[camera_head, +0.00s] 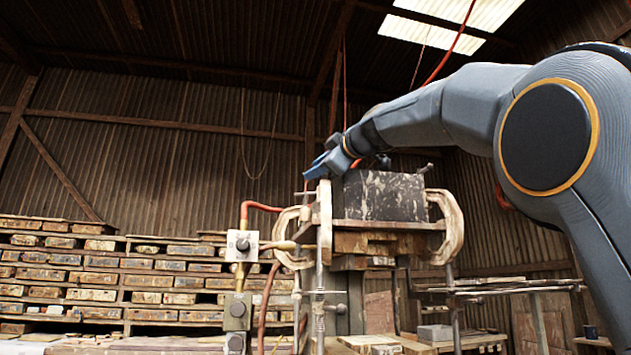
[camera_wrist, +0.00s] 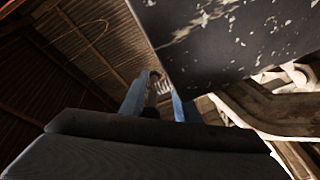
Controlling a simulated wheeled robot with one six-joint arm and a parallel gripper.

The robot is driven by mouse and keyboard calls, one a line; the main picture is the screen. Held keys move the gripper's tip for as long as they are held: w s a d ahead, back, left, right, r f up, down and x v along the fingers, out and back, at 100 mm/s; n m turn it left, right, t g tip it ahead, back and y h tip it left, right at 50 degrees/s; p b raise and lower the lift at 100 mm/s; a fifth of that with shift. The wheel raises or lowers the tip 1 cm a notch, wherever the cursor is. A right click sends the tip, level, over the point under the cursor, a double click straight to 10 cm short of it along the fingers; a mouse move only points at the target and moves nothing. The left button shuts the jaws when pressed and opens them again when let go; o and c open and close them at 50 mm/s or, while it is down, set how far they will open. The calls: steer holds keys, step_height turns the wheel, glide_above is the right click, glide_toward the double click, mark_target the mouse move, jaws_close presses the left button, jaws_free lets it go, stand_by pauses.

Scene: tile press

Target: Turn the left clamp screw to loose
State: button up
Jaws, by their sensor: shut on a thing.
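The press carries a dark, paint-flecked block (camera_head: 384,195) on a wooden bed. A pale C-shaped clamp (camera_head: 325,222) stands at the block's left side and another (camera_head: 450,226) at its right. My gripper (camera_head: 322,167) is at the top of the left clamp, beside the block's upper left corner. In the wrist view its two blue fingers (camera_wrist: 155,100) are shut on a dark upright piece (camera_wrist: 152,92), which appears to be the left clamp screw. In the head view my fingers hide that screw, so its turn angle cannot be read.
The block (camera_wrist: 235,35) hangs close over the right of the wrist view. A valve box (camera_head: 242,246) with red hoses stands left of the press. Racks of tile-like blocks (camera_head: 130,276) line the left wall. A small bar (camera_head: 425,168) sticks up by the right clamp.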

steer(key=shift+w+d+f+n+g+y+b, duration=0.1)
steer(key=shift+w+f+n+g+y+b, duration=0.1)
steer(key=shift+f+b, duration=0.2)
steer(key=shift+w+d+f+n+g+y+b, duration=0.1)
steer(key=shift+w+f+b, duration=0.15)
steer(key=shift+f, duration=0.2)
steer(key=shift+o, duration=0.2)
steer(key=shift+s+a+r+y, duration=0.1)
steer(key=shift+s+r+y, duration=0.05)
steer(key=shift+s+y, duration=0.15)
steer(key=o, duration=1)
steer(key=shift+r, duration=0.15)
steer(key=shift+s+r, duration=0.15)
steer(key=shift+r, duration=0.05)
steer(key=shift+b+v, duration=1.6)
steer(key=shift+v, duration=2.2)
